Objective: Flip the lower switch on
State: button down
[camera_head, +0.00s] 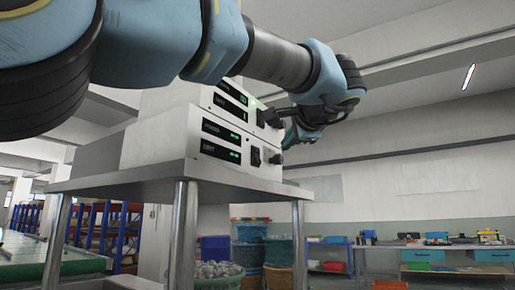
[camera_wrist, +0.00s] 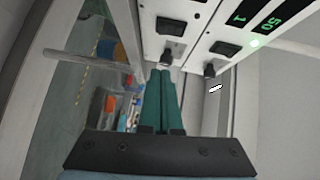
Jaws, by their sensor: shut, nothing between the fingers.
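Two white control boxes are stacked on a metal table. The lower box (camera_head: 212,160) has a black switch (camera_head: 255,157) on its front, with a dark knob beside it. In the wrist view the lower switch (camera_wrist: 171,26) is at top centre, with the lower knob (camera_wrist: 167,57) just below it in the picture. I cannot tell the switch's position. My gripper (camera_head: 288,143) is in front of the boxes' right end; its green fingers (camera_wrist: 160,72) are shut and empty. In the wrist view the tips appear close to the lower knob; contact is unclear.
The upper box (camera_head: 225,105) has its own switch (camera_wrist: 225,49), knob (camera_wrist: 209,71) and a lit green lamp (camera_wrist: 255,43). The metal table (camera_head: 160,172) ends just in front of the boxes. Bins and a workbench (camera_head: 450,247) stand farther back.

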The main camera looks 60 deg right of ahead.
aim_at(260, 162)
jog(key=w+d+f+p, duration=0.1)
jog(key=w+d+p, duration=0.2)
jog(key=w, duration=0.6)
jog(key=d, duration=0.2)
jog(key=shift+w+d, duration=0.3)
jog(key=shift+w, duration=0.05)
jog(key=shift+f, duration=0.15)
jog(key=shift+w+f+b, duration=0.3)
jog(key=shift+f+b, duration=0.15)
jog(key=shift+b, duration=0.7)
jog(key=shift+r+p, duration=0.4)
